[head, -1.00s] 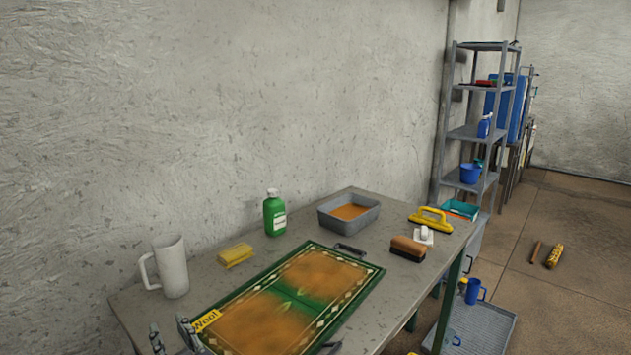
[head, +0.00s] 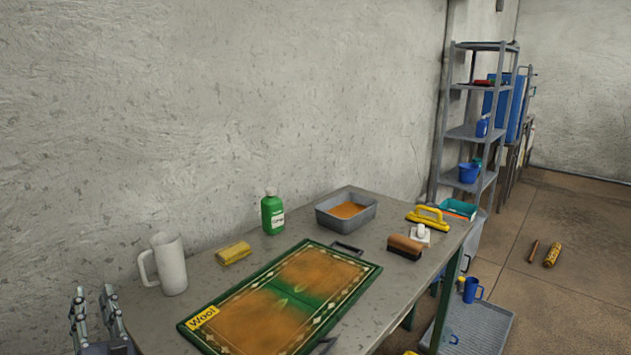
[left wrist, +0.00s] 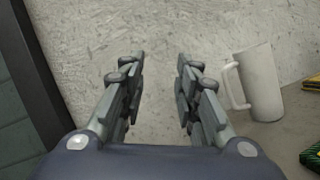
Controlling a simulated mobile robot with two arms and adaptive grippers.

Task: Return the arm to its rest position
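My left gripper (head: 94,308) is at the lower left of the head view, off the table's left end and left of the white pitcher (head: 169,264). In the left wrist view its two fingers (left wrist: 160,82) stand apart with nothing between them, facing the wall. The pitcher also shows there (left wrist: 257,84), to the right of the fingers and apart from them. My right gripper is in neither view.
A shelf (head: 474,135) stands behind.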

